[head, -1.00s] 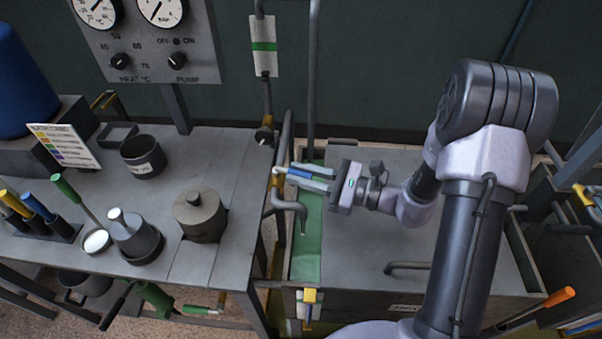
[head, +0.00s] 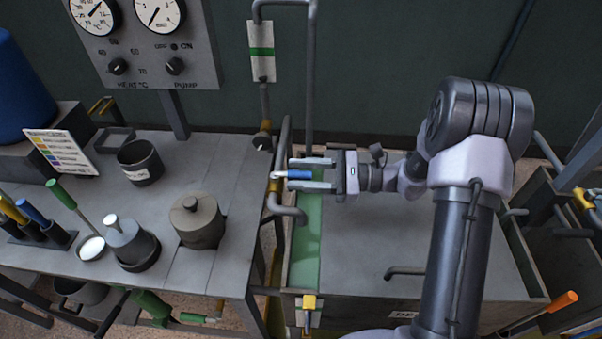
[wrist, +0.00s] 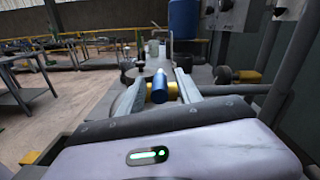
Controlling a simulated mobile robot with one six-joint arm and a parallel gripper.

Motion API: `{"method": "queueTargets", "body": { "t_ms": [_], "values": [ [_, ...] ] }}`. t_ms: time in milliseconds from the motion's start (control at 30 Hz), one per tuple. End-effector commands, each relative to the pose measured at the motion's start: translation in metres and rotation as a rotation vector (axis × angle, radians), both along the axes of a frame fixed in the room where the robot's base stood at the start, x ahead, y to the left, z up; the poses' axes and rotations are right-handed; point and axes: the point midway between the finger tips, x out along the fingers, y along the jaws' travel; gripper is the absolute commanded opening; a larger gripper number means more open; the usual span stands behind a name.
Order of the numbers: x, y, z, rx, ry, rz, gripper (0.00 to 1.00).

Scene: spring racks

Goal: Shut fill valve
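The fill valve shows as a blue lever handle (head: 300,174) with a pale stem, beside a yellow fitting (head: 273,188) on the grey pipe at the tank's left edge. The handle points right, toward my gripper. My gripper (head: 312,174) is open, with one finger on each side of the handle and gaps visible between. In the wrist view the blue handle (wrist: 160,90) lies between the two fingers, with the yellow fitting (wrist: 163,93) behind it. The handle's outer end is near the gripper's palm; contact there cannot be told.
The grey tank lid (head: 400,225) lies below my arm. A bench (head: 225,150) with pots (head: 197,222) stands to the left. Upright pipes (head: 312,80) rise close behind the gripper. A yellow-handled valve (head: 309,302) is at the tank's front, and a gauge panel (head: 150,45) stands at the back.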

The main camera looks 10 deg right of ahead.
Motion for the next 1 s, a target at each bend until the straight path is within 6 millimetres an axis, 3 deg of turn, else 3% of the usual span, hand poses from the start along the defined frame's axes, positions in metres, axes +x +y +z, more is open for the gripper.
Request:
{"method": "queueTargets", "body": {
  "t_ms": [200,333,800,1000],
  "values": [
    [0.000,-0.001,0.000,0.000,0.000,-0.001,0.41],
    [-0.002,-0.016,0.001,-0.001,-0.001,-0.003,0.41],
    [-0.025,-0.143,0.002,0.000,0.000,-0.003,0.41],
    [-0.030,-0.169,0.001,0.000,0.000,0.000,0.41]
  ]
}}
